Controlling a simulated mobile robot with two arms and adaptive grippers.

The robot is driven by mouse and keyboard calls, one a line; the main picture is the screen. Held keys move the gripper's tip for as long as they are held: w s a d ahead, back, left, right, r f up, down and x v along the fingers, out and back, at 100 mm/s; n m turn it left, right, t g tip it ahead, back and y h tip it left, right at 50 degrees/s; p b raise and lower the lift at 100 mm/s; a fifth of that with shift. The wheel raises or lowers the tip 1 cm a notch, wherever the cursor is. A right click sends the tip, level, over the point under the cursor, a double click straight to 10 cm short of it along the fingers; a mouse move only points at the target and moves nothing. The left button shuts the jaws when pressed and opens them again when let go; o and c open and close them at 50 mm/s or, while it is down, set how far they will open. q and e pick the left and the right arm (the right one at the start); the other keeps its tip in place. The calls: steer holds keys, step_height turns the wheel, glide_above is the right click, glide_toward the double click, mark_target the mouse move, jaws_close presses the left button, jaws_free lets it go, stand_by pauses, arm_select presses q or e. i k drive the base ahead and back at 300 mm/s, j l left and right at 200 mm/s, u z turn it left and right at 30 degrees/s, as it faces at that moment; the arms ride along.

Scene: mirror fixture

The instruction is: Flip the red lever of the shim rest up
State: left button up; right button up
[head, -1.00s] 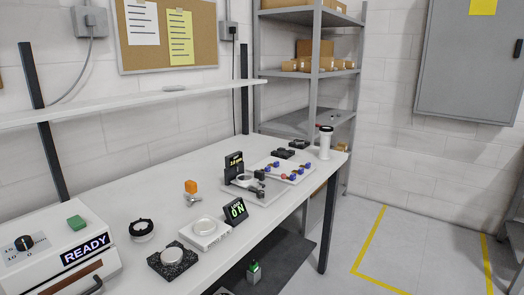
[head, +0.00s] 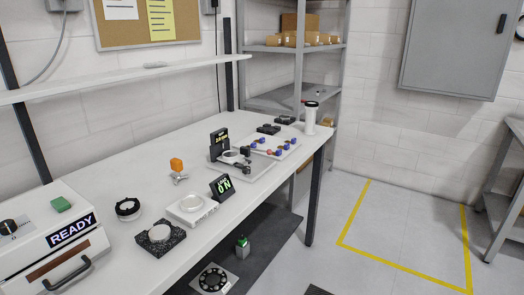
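A mirror fixture (head: 232,157) stands on a pale base plate (head: 262,178) toward the far end of the white workbench (head: 150,205). It has a black upright with a small lit display (head: 219,138), a ring-like mount and dark parts at its right side. I cannot make out the shim rest or its red lever at this size. Neither of my grippers is in view.
Beside the fixture is a white tray (head: 290,146) of small red and blue parts. Nearer are an orange-topped knob (head: 176,164), a display reading 0 N (head: 222,187), a round pad on a dark block (head: 160,238) and a READY box (head: 50,240).

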mark_target(269, 152)
steer(key=i+l+u, duration=0.15)
steer(key=u, duration=0.65)
steer(key=i+l+u, duration=0.25)
steer(key=l, duration=0.2)
steer(key=l+u, duration=0.2)
steer(key=l, duration=0.25)
steer(key=i+l+u, duration=0.25)
steer(key=l, duration=0.3)
steer(key=l+u, duration=0.2)
steer(key=l, duration=1.95)
steer(key=i+u, duration=0.05)
steer(key=i, duration=0.05)
